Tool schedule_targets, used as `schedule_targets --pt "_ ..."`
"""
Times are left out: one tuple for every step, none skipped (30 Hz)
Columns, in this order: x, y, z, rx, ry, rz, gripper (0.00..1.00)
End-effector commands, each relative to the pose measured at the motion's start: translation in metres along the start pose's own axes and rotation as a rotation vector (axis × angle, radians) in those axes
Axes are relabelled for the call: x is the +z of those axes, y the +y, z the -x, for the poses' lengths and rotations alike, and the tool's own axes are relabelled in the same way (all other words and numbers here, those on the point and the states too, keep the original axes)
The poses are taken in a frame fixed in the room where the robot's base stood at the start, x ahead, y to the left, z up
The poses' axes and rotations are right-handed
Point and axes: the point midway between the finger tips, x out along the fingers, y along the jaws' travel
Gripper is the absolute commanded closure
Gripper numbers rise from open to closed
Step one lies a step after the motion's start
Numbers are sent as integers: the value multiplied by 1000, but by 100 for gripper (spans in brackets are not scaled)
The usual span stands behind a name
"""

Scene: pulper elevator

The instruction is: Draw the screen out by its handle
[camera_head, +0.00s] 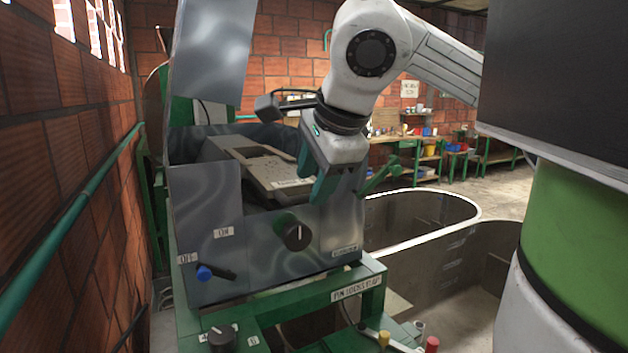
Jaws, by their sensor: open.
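The screen appears to be the flat grey-beige tray-like piece (262,165) inside the open top of the metal machine (285,245). It slopes down toward the machine's front, and a small label (291,183) is on its near end. My gripper (313,176) is open, pointing down with green-padded fingers at the screen's near right end. I cannot tell whether the fingers touch it. The screen's handle is not clearly visible; my gripper may be hiding it.
A raised metal lid (211,50) stands at the back left. A brick wall (60,150) is close on the left. Open concrete basins (425,215) lie to the right.

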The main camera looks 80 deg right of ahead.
Motion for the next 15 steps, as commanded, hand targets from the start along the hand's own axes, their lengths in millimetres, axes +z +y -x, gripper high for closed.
schedule_targets --pt "0 0 5 -3 2 -1 55" --pt "0 0 10 -2 1 -1 55" --pt "0 0 16 -4 1 0 55" --pt "0 1 22 -3 2 1 55" --pt "0 0 28 -4 3 0 55" --pt "0 0 36 -3 2 -1 55" --pt "0 0 42 -4 1 -1 55" --pt "0 0 48 -3 2 0 55" --pt "0 0 56 -3 2 0 55" --pt "0 0 61 -2 1 0 55" --pt "0 0 67 -3 1 0 55" --pt "0 0 73 -2 2 0 55" --pt "0 1 78 -1 1 0 55" --pt "0 0 82 -2 1 -1 55" --pt "0 0 87 -2 1 -1 55"
